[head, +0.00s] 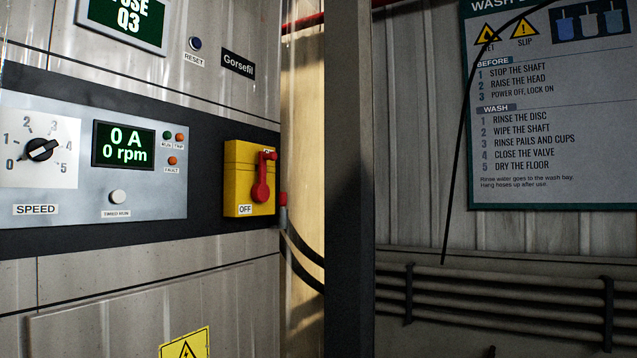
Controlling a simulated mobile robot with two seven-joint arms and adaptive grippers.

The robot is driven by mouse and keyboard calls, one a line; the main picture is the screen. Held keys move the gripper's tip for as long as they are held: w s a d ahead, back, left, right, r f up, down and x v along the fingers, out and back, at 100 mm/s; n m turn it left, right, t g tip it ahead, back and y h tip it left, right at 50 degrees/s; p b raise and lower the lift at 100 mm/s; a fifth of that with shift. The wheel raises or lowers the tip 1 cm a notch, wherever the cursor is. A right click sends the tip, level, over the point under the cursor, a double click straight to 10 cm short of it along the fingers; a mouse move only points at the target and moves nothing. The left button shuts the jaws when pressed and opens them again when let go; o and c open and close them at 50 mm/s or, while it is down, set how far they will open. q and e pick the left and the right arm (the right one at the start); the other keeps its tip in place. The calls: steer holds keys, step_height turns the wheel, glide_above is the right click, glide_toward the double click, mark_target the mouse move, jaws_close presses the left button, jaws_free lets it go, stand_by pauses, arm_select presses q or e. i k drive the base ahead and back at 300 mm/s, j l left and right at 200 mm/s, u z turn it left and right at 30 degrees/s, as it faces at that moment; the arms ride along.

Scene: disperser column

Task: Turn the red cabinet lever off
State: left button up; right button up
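The red cabinet lever (261,178) is mounted on a yellow switch box (236,179) at the right end of the cabinet's dark band. The lever stands close to upright, with its wide end low and its narrow end up at the top right of the box. Another label at the top of the box is mostly hidden behind the lever. Neither gripper is in the head view.
The control panel (90,190) left of the box has a speed knob (40,150) at about 0 and a display (124,145) reading 0 A, 0 rpm. A dark post (349,180) stands right of the cabinet. Pipes (490,290) run along the back wall below a wash sign (550,120).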

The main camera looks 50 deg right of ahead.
mark_target(260, 191)
steer(key=z, duration=1.2)
